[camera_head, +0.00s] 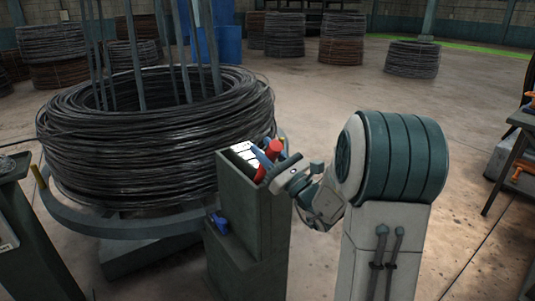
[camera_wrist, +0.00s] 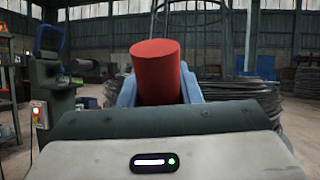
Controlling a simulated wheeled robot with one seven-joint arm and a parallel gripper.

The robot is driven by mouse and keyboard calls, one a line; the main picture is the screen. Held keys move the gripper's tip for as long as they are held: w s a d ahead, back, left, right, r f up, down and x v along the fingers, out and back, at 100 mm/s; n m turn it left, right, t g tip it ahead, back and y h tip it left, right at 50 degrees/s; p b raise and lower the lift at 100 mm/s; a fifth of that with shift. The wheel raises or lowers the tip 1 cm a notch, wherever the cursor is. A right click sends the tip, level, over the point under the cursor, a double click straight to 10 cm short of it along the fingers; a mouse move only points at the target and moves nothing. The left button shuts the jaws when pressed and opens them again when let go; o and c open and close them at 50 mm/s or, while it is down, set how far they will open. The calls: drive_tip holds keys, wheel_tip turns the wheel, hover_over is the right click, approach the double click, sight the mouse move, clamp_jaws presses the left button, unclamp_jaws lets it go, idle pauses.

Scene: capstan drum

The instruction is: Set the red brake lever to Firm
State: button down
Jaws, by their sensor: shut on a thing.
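The red brake lever (camera_head: 273,148) stands at the top of a grey-green pedestal (camera_head: 247,215) in the head view. Its red cylindrical grip (camera_wrist: 157,72) fills the middle of the wrist view, tilted slightly. My gripper (camera_head: 265,158) is at the lever from the right, and its blue fingers (camera_wrist: 127,92) lie on both sides of the red grip. The gripper is shut on it. A white plate (camera_head: 243,152) lies on the pedestal top beside the lever. Its markings are too small to read, and my gripper hides part of the top and the lever's base.
A large wire coil (camera_head: 155,130) on a round stand is close on the left of the pedestal. A small blue part (camera_head: 219,222) sticks out from the pedestal's front. A workbench (camera_head: 522,120) is at the right edge. Open floor (camera_head: 470,190) lies on the right.

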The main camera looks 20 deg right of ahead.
drive_tip(key=shift+s+f, duration=0.15)
drive_tip(key=shift+f, duration=0.2)
drive_tip(key=c, duration=1.2)
unclamp_jaws()
drive_tip(key=shift+o, duration=0.7)
drive_tip(key=shift+s+r, duration=0.1)
drive_tip(key=shift+r, duration=0.05)
drive_tip(key=v, duration=1.4)
drive_tip(key=shift+p, duration=0.45)
drive_tip(key=shift+a, duration=0.1)
